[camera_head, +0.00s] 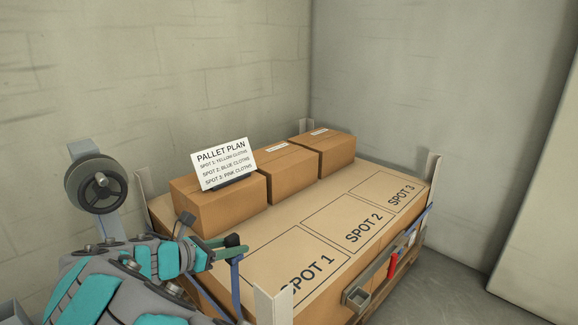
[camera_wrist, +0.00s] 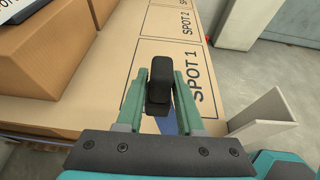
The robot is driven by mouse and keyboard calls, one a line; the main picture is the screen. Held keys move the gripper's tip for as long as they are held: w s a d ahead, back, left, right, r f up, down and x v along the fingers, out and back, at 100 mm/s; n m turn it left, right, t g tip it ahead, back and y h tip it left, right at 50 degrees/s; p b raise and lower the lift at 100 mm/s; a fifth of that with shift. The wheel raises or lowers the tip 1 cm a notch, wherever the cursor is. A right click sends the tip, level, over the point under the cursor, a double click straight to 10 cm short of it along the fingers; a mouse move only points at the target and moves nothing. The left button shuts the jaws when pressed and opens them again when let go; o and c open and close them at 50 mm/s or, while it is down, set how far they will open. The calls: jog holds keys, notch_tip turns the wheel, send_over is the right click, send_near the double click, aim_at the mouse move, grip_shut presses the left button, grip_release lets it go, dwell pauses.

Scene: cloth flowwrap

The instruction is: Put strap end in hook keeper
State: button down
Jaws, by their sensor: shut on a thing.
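My gripper (camera_head: 236,247) is shut on the strap end, a black block (camera_wrist: 160,84), and holds it above the pallet top near SPOT 1. In the wrist view the block sits between the two green fingers. A blue strap (camera_head: 236,285) hangs down from the gripper in the head view. A small grey open-topped holder (camera_head: 357,297), which looks like the hook keeper, is on the pallet's front side, to the right of and below my gripper. The holder does not show clearly in the wrist view.
Brown boxes (camera_head: 290,167) stand along the back of the pallet top (camera_head: 275,262), with a PALLET PLAN sign (camera_head: 224,160). Pale corner posts (camera_head: 273,303) rise at the pallet corners. A red handle (camera_head: 392,265) is on the front side. A grey reel (camera_head: 91,184) stands left. The marked spots are bare.

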jog(key=w+d+n+t+y+p, duration=0.1)
jog(key=w+d+n, duration=0.1)
jog(key=w+d, duration=0.55)
jog(key=w+d+r+n+y+p, duration=0.1)
jog(key=w+d+r, duration=0.1)
jog(key=d, duration=1)
jog(key=w+d+r+n+t+y+p, duration=0.1)
jog(key=d+r, duration=0.3)
jog(key=d, duration=0.9)
jog(key=shift+w+r+y, duration=0.25)
jog(key=shift+w+y, duration=0.4)
jog(key=shift+y, duration=0.05)
jog(key=shift+d+t, duration=0.15)
jog(key=shift+t, duration=0.15)
